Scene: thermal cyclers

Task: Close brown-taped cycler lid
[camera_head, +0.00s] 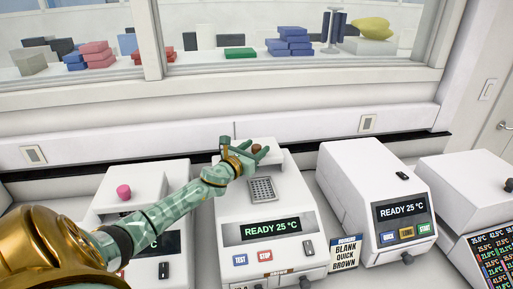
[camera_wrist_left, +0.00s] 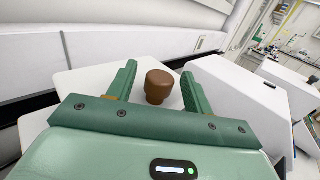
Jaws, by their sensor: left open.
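The middle white cycler (camera_head: 269,206) has its lid (camera_head: 270,146) raised at the back, and its silver well block (camera_head: 262,189) is exposed. The lid carries a brown knob (camera_head: 257,149). My left gripper (camera_head: 256,155) is open at the raised lid. In the left wrist view the brown knob (camera_wrist_left: 159,86) stands between the two green fingers of my left gripper (camera_wrist_left: 160,88), with gaps on both sides. The white lid surface (camera_wrist_left: 88,78) lies around it. My right gripper is not in view. I cannot make out brown tape clearly.
A cycler with a pink knob (camera_head: 123,191) stands at left, partly behind my arm. A closed cycler (camera_head: 366,185) stands at right, with another machine (camera_head: 470,180) beyond. A card reading BLANK QUICK BROWN (camera_head: 345,254) stands between cyclers. The wall and window ledge (camera_head: 300,83) are behind.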

